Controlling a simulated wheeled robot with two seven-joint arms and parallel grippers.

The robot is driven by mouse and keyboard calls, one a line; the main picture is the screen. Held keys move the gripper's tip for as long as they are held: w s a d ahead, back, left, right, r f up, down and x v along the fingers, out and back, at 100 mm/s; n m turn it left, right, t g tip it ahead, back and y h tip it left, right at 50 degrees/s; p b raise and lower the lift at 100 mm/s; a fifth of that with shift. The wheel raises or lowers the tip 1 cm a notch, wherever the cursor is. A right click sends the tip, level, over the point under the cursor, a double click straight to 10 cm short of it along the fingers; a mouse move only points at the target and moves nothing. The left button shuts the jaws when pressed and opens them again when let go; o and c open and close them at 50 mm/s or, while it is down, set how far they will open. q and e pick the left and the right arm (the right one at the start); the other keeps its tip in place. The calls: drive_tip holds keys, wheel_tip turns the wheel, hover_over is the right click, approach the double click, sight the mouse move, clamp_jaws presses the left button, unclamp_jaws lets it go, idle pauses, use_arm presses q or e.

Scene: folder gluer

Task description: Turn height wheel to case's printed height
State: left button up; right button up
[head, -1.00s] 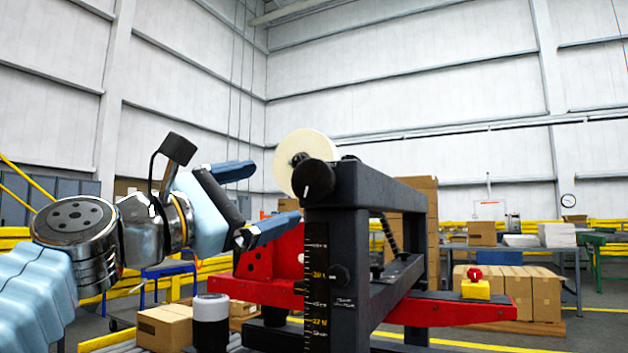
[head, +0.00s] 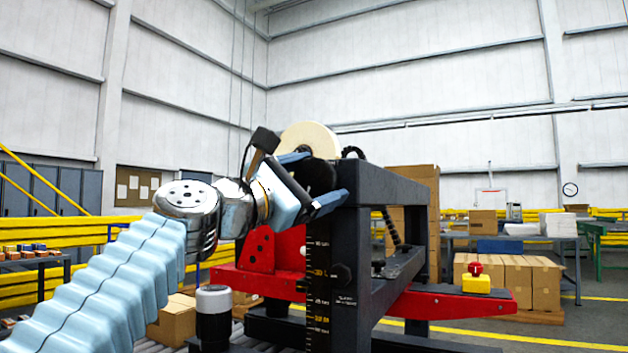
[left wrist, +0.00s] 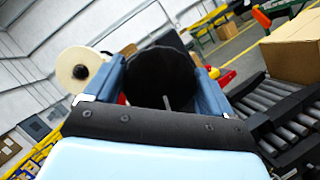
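The height wheel is a black round knob (head: 316,178) at the top left of the dark machine frame (head: 385,188). My left gripper (head: 312,180) has its two blue fingers on either side of the wheel, one above left and one below right. In the left wrist view, the wheel (left wrist: 160,78) sits between the open fingers; firm contact cannot be made out. A black scale (head: 318,290) with small marks runs down the post below; its figures are too small to read surely. A cardboard case (head: 172,322) lies low behind my arm. My right gripper is not in view.
A cream tape roll (head: 310,138) stands just behind the wheel. A red plate (head: 272,252) and a red beam (head: 450,308) with a yellow-and-red stop button (head: 476,280) are close by. A roller conveyor (left wrist: 285,105) carries a carton (left wrist: 295,48) in the wrist view.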

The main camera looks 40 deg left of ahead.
use_arm(q)
drive_tip(key=c, duration=0.6)
drive_tip(key=shift+r+m+p, duration=0.15)
drive_tip(key=shift+m+p, duration=0.15)
drive_tip(key=shift+p, duration=0.1)
drive_tip(key=o, duration=1)
drive_tip(key=shift+f, duration=0.2)
